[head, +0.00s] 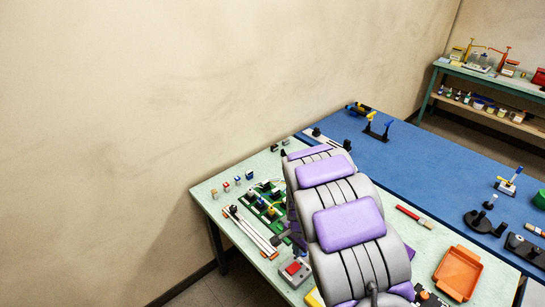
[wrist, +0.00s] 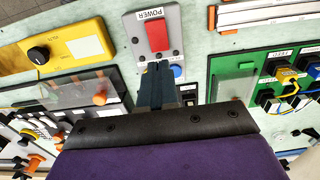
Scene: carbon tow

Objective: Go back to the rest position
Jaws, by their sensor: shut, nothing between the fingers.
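My gripper (wrist: 157,75) shows in the wrist view with its dark fingers together and nothing between them. Its fingertips are over the lower edge of a grey box marked POWER (wrist: 139,37) with a red rocker switch (wrist: 158,36). I cannot tell whether the fingertips touch the box. In the head view my grey and purple arm reaches over the pale green bench (head: 212,196) and hides my gripper. The grey box (head: 288,281) with its red switch is just left of my arm there.
A green circuit board (head: 264,205) lies left of my arm. An orange tray (head: 458,290) stands at the front right. A blue table (head: 420,170) adjoins behind. A yellow box with a black knob (wrist: 80,45) is beside the grey box. The wall stands close behind the bench.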

